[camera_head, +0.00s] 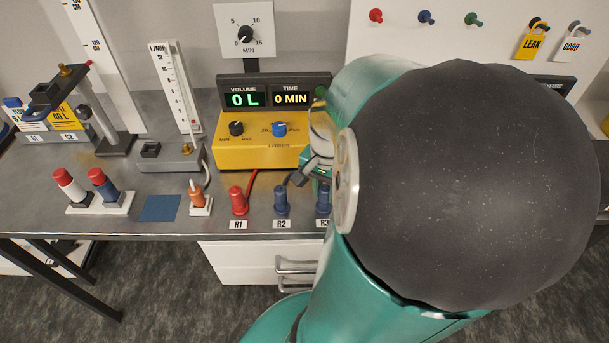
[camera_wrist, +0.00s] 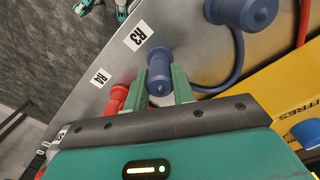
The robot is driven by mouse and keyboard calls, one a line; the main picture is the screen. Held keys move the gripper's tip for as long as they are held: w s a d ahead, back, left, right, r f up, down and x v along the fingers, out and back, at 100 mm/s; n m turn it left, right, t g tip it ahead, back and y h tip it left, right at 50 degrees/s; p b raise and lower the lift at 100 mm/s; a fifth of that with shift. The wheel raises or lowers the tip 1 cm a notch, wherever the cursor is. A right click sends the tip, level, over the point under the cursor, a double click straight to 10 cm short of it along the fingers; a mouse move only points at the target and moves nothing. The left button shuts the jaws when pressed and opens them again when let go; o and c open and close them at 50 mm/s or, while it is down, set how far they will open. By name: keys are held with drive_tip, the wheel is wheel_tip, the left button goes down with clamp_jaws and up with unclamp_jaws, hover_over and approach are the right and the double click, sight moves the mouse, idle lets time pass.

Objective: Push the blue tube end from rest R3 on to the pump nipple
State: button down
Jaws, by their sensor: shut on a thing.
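The blue tube end (camera_head: 323,198) stands at the rest labelled R3 near the front edge of the bench. In the wrist view the blue tube end (camera_wrist: 160,68) is between the two green fingers of my gripper (camera_wrist: 163,88), which is shut on it beside the R3 label (camera_wrist: 138,35). I cannot tell whether it is lifted at all. In the head view my arm covers most of my gripper (camera_head: 318,175). I cannot make out the pump nipple in either view.
A red tube end (camera_head: 238,201) stands at R1 and another blue one (camera_head: 282,200) at R2. A red one (camera_wrist: 117,97) is close beside my gripper at R4. The yellow litres unit (camera_head: 255,152) stands behind. A blue mat (camera_head: 160,208) lies to the left.

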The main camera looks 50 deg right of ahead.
drive_tip(key=shift+r, duration=0.1)
drive_tip(key=shift+r, duration=0.35)
drive_tip(key=shift+r, duration=0.7)
drive_tip(key=shift+r, duration=0.35)
drive_tip(key=shift+r, duration=0.65)
drive_tip(key=shift+r, duration=0.35)
drive_tip(key=shift+r, duration=0.1)
drive_tip(key=shift+r, duration=0.15)
